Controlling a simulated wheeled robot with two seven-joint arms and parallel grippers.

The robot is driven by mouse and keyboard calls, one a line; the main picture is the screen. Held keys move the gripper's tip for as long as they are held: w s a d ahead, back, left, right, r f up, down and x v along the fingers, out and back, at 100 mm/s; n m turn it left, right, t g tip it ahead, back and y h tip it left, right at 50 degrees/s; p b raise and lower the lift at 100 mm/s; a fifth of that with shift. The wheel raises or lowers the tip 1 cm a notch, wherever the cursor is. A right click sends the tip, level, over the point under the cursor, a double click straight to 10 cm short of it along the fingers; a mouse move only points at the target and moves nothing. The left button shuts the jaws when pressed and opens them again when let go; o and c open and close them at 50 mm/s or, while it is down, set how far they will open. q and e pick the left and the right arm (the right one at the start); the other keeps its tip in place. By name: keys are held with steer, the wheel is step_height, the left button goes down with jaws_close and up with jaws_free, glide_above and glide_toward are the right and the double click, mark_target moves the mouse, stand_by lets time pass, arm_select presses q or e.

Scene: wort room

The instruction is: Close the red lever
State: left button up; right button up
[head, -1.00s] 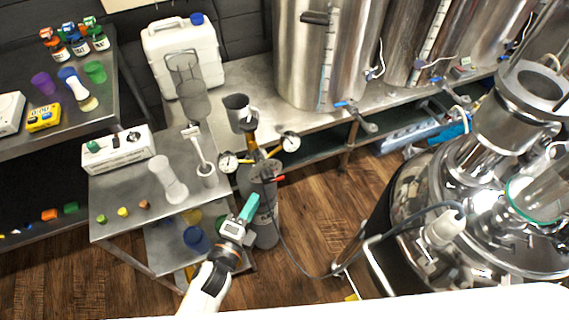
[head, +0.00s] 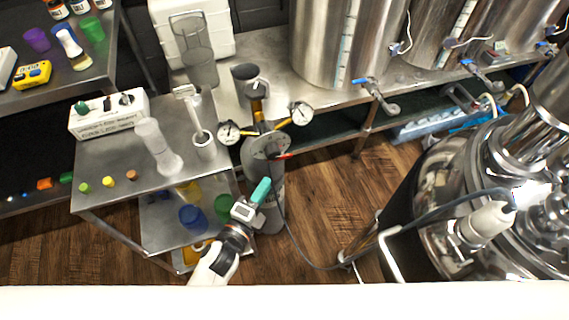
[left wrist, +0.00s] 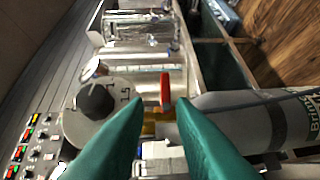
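The red lever (head: 281,156) shows as a small red bit on the right side of the regulator on top of a grey gas cylinder (head: 270,218). In the left wrist view the red lever (left wrist: 165,88) stands upright in the picture, just beyond and between the fingertips, with a visible gap to each side. My left gripper (head: 261,190) is beside the cylinder, below the lever in the head view. My right gripper is in neither view.
Two gauges, left (head: 228,132) and right (head: 301,112), flank the regulator. A steel cart (head: 110,185) with glassware stands left. Steel tanks (head: 335,45) stand behind, and a shiny vessel (head: 430,195) is at right. Bare wood floor (head: 320,215) lies between cylinder and vessel.

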mark_target(283, 159)
arm_select(q)
steer(key=x, duration=0.8)
steer(key=f+x, duration=0.1)
steer(key=x, duration=0.3)
steer(key=shift+c, duration=0.5)
jaws_close()
